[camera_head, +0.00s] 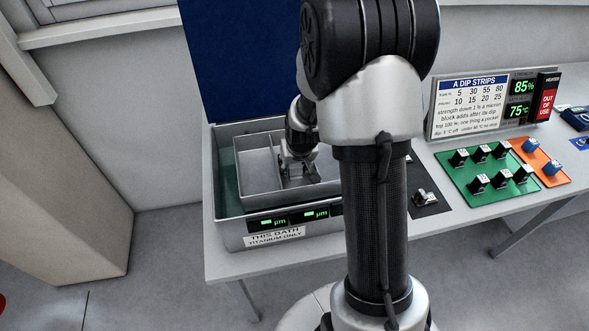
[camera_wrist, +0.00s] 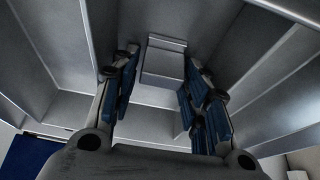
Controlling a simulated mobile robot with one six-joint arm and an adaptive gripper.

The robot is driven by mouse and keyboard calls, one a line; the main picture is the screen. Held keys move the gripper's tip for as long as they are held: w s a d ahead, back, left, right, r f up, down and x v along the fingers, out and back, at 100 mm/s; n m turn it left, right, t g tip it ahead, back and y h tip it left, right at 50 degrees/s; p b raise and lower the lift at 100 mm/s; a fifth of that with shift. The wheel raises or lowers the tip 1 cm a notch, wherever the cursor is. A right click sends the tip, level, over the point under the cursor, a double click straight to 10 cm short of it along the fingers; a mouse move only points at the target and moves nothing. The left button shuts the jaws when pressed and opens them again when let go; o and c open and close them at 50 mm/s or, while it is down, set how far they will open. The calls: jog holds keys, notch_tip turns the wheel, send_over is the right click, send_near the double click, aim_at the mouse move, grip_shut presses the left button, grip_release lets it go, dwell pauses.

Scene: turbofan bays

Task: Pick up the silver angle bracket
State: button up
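My gripper (camera_head: 298,168) reaches down into a compartment of the grey metal basket (camera_head: 243,187) in the bath. In the wrist view, the blue-padded fingers of my gripper (camera_wrist: 162,80) stand apart. A silver, angular piece (camera_wrist: 164,64), which looks like the angle bracket, lies between and beyond the fingertips. A gap shows at the left finger; whether the right finger touches the piece is unclear. In the head view, my gripper and arm hide most of that piece.
The bath (camera_head: 228,229) has a raised blue lid (camera_head: 240,60). Compartment walls stand close around my gripper. To the right are a dark mat (camera_head: 430,208) bearing a small metallic part (camera_head: 425,199), a green tray (camera_head: 463,179) with several blocks, an orange tray (camera_head: 553,180) and a sign (camera_head: 470,105).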

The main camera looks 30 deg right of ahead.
grip_shut()
jog(key=shift+r, duration=0.1)
dwell(0.3)
